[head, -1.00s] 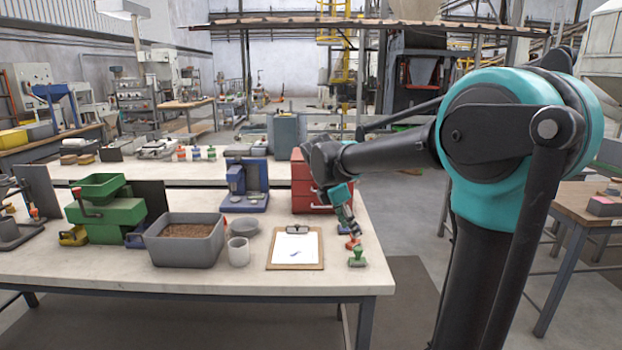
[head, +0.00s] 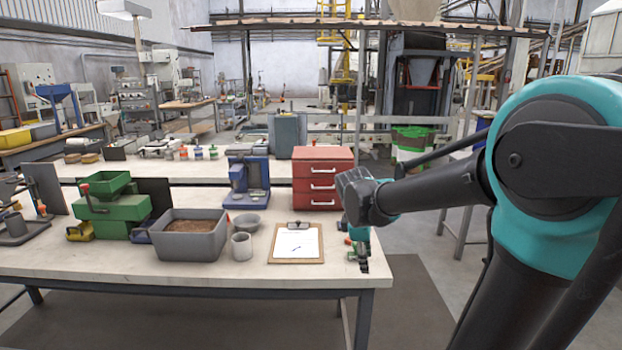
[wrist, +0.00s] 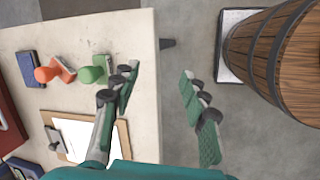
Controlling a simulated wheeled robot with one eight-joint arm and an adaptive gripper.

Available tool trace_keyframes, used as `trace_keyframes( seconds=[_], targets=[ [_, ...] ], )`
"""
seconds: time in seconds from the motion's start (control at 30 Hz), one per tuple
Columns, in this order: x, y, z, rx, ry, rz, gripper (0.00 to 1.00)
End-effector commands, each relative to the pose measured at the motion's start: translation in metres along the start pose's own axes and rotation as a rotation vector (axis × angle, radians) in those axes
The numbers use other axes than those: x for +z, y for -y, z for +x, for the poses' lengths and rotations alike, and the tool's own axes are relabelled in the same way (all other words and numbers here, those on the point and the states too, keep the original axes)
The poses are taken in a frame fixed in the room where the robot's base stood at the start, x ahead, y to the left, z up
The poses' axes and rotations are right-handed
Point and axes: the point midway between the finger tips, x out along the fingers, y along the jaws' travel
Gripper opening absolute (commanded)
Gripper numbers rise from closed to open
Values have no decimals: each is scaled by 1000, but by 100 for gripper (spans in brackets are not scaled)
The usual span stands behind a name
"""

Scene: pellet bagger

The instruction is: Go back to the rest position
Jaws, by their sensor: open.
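My gripper (head: 358,256) is at the front right corner of the near table in the head view. In the wrist view its two green-padded fingers (wrist: 158,85) are apart with nothing between them. In the wrist view a green stamp (wrist: 92,74) stands on the table beside that finger, apart from what I can tell. An orange-red stamp (wrist: 54,71) and a dark blue pad (wrist: 31,70) lie beyond it. In the head view my gripper hides most of this spot.
A clipboard (head: 271,258) with white paper lies left of my gripper. A red drawer unit (head: 322,178) stands behind. A grey pellet bin (head: 187,242) and a grey cup (head: 242,246) are further left. A wooden barrel (wrist: 275,60) stands off the table's edge.

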Motion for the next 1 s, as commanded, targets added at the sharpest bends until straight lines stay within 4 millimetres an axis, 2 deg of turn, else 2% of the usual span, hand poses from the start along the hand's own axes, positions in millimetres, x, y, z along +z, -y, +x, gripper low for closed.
trace_keyframes(
  seconds=[0.17, 0.3, 0.4, 0.5, 0.57, 1.0],
  targets=[
    [28, 50, 37, 2, -93, 426, 44],
    [45, 97, 67, -17, -182, 831, 44],
    [52, 123, 82, -36, -235, 1061, 44],
    [56, 142, 91, -54, -272, 1221, 44],
    [56, 147, 94, -59, -282, 1264, 44],
    [56, 147, 94, -59, -282, 1264, 44]
  ],
)
